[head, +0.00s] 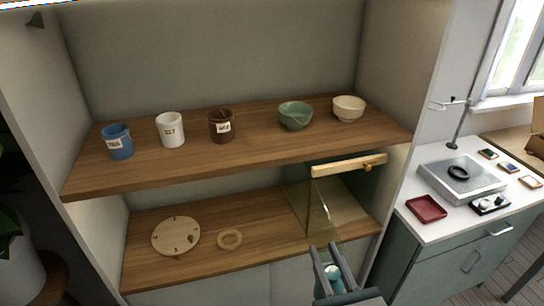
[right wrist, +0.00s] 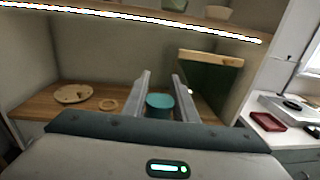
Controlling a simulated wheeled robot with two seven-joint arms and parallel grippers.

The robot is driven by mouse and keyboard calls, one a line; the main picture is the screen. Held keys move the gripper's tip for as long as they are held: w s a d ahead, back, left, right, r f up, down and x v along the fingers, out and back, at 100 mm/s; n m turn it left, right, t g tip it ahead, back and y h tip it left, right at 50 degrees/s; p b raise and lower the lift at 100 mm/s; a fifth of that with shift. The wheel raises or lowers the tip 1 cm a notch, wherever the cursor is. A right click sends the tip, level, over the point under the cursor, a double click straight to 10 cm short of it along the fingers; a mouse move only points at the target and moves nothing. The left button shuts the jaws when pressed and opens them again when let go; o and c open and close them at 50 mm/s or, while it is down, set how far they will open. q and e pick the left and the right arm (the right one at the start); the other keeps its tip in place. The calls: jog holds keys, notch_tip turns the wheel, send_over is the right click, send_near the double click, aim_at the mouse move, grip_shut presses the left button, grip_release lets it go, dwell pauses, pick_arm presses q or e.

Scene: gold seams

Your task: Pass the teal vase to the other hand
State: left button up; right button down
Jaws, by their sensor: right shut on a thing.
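The teal vase (head: 333,273) shows small and partly hidden between the fingers of my right gripper (head: 324,250), low in the head view. The gripper is shut on it, in front of the lower shelf's right part. In the right wrist view the vase (right wrist: 160,103) stands between the two fingers, with its round rim up; its lower part is hidden behind my gripper's body. My left gripper is in neither view.
The upper shelf (head: 250,148) holds several cups and bowls. Below, a round wooden disc (head: 176,236) and a ring (head: 229,239) lie left of a clear pane (head: 320,215) under a wooden bar (head: 348,165). A counter with a red tray (head: 426,208) stands at right.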

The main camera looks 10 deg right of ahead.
jog(key=shift+a+r, duration=0.1)
jog(key=w+a+r+n+y, duration=0.1)
jog(key=w+a+r, duration=0.3)
jog(key=a, duration=0.4)
jog(key=w+a+r+n+y, duration=0.1)
jog(key=w+a+r+y, duration=0.1)
jog(key=w+a+r, duration=0.3)
jog(key=a+r, duration=0.1)
jog(key=a, duration=0.3)
jog(key=shift+w, duration=0.15)
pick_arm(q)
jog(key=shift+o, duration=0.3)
